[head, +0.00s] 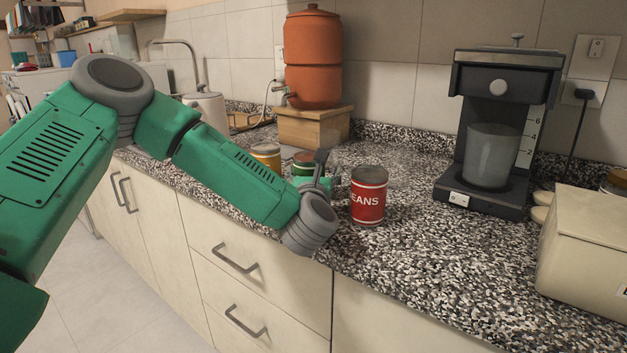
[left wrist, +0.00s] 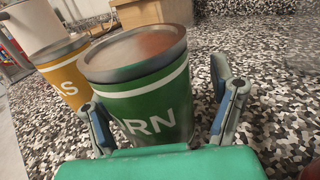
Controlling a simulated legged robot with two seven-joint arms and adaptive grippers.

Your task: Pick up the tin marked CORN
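The green tin (left wrist: 150,108) stands upright on the counter in the left wrist view, with "RN" and part of a letter before it showing. In the head view its top part (head: 303,162) shows behind my left forearm, which hides the rest. My left gripper (head: 318,172) is low beside the tin. In the left wrist view my left gripper (left wrist: 160,95) is open, with one finger on each side of the tin. A gap shows by the right finger; the left finger overlaps the tin's edge, and I cannot tell if it touches. My right gripper is out of view.
A red tin marked "EANS" (head: 368,197) stands close right of the gripper. A yellow-orange tin (left wrist: 66,78) stands left of the green one. Behind are a terracotta dispenser (head: 313,60) on a wooden stand (head: 313,128) and a coffee machine (head: 503,120).

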